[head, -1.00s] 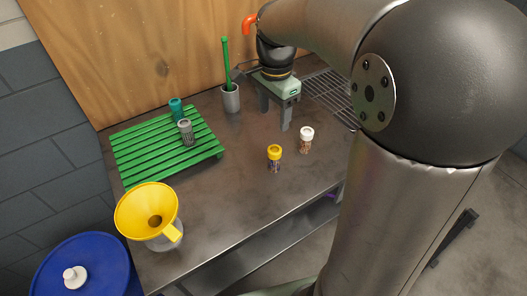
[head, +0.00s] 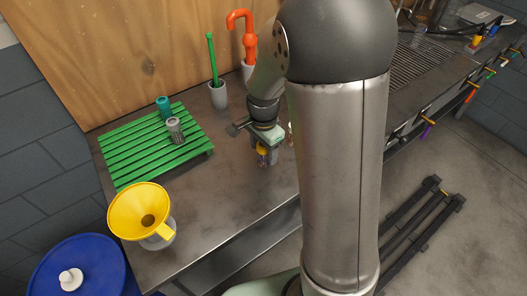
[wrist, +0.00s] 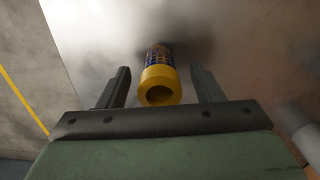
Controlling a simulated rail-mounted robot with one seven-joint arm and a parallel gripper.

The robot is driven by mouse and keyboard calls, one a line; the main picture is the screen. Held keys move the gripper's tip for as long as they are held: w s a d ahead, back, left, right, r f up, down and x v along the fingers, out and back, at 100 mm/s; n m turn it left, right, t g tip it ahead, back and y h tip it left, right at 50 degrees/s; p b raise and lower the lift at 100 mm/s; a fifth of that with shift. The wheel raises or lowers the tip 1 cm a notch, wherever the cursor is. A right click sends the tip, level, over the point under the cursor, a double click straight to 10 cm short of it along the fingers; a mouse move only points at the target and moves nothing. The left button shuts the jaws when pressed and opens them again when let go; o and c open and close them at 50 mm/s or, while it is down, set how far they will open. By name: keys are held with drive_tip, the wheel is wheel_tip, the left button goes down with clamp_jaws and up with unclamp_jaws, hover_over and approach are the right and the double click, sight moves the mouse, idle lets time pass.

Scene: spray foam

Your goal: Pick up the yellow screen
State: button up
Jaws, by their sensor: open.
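The yellow screen is a small cylinder with a yellow ring at its top and a blue-patterned body. In the wrist view the yellow screen (wrist: 160,84) stands between the two fingers of my gripper (wrist: 161,72), with a gap on each side. In the head view the yellow screen (head: 262,150) shows partly behind my gripper (head: 265,156), which points down over the bench. My gripper is open, with nothing held.
A white-topped cylinder is mostly hidden behind my arm. A green slatted rack (head: 150,150) with two small cylinders (head: 175,129), a yellow funnel (head: 135,205) and a grey cup (head: 218,96) stand to the left. The bench (head: 225,185) is clear in front.

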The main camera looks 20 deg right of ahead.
drive_tip(key=shift+f, duration=0.45)
drive_tip(key=c, duration=1.1)
drive_tip(key=shift+r, duration=0.1)
